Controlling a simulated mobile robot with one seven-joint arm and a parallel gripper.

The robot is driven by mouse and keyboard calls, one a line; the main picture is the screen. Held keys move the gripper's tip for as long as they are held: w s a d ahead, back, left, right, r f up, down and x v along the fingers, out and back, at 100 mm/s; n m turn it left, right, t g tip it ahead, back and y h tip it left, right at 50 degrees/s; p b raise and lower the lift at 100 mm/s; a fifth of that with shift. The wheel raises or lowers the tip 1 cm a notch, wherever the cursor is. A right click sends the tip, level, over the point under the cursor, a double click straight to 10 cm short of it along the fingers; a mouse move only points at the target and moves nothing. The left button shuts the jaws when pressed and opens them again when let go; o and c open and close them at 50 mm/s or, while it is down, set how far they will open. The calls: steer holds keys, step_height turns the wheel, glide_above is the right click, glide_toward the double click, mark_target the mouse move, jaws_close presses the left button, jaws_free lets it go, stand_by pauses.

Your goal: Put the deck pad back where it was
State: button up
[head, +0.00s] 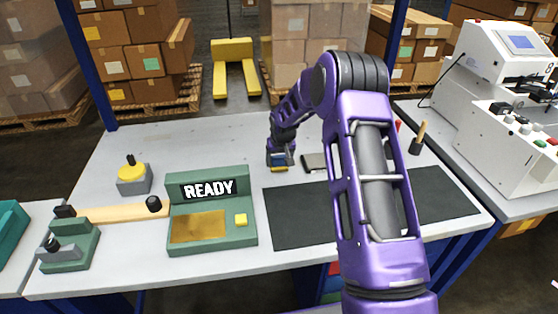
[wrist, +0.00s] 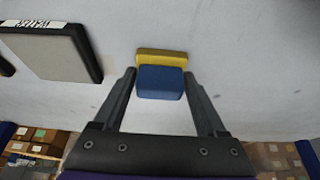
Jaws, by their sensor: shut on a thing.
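The deck pad (wrist: 161,84), a small block with a blue body and a yellow layer, sits between the fingers of my gripper (wrist: 160,76). The fingers are shut on its two sides, on the blue part. In the head view my gripper (head: 280,157) is over the back middle of the white table, and the yellow of the pad shows just under it. The pad is at or close to the table top; I cannot tell whether it touches. My wrist hides part of it in the head view.
A flat grey, dark-edged case (wrist: 52,50) lies just beside my gripper. A black mat (head: 298,220) lies in front. The green plotter with a READY display (head: 208,189) and a yellow-topped grey block (head: 133,178) are at left. A dark cup (head: 416,146) stands at right.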

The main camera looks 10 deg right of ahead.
steer(key=o, duration=1.2)
steer(key=shift+f, duration=0.15)
steer(key=shift+o, duration=0.2)
steer(key=shift+r, duration=0.45)
steer(key=v, duration=1.1)
steer(key=shift+s+r+p, duration=0.2)
steer(key=shift+r+p, duration=0.05)
steer(key=shift+p, duration=0.2)
